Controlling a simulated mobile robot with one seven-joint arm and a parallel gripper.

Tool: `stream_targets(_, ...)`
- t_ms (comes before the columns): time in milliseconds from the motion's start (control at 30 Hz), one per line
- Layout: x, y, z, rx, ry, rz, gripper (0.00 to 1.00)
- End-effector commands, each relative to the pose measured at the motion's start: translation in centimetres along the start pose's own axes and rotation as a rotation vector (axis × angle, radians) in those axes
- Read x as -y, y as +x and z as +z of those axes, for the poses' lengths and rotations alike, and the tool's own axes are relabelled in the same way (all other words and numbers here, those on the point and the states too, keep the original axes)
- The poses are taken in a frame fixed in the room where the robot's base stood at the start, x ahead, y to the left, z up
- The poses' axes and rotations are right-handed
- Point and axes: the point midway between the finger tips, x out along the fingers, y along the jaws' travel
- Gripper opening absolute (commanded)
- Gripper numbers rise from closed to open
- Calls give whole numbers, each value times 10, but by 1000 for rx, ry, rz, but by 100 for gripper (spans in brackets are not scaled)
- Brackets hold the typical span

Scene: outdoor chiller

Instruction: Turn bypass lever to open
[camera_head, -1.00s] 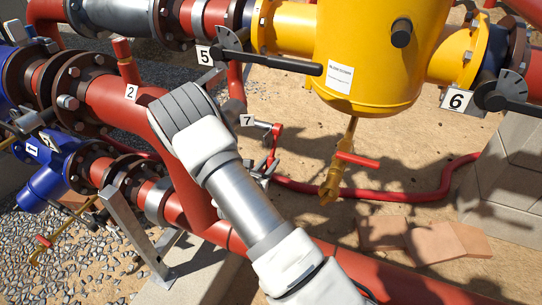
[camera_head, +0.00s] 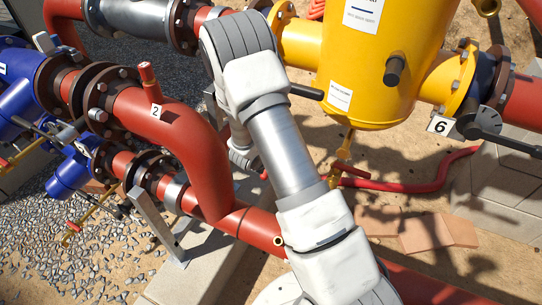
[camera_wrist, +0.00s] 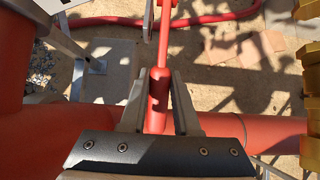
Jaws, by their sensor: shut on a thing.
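In the wrist view, a red lever (camera_wrist: 158,88) runs up and down the picture between the two fingers of my gripper (camera_wrist: 159,78). The gripper is shut on it, one finger on each side. The lever's upper part reaches toward metal parts at the top edge. In the head view my arm covers the spot where the valve tagged 7 stood, so the tag and most of the lever are hidden.
A yellow vessel (camera_head: 385,60) stands right of my arm, with a red-handled drain (camera_head: 352,169) below it. Red pipe (camera_head: 196,150) runs on the left. A black-handled valve (camera_head: 484,122) tagged 6 is at right. Bricks (camera_head: 425,228) lie on the sand.

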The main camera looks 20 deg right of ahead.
Motion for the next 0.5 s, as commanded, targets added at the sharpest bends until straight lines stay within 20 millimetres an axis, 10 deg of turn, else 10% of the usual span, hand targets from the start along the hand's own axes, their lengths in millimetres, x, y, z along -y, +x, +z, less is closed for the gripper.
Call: stream_targets(500,0,-24,14,-202,1,1,0)
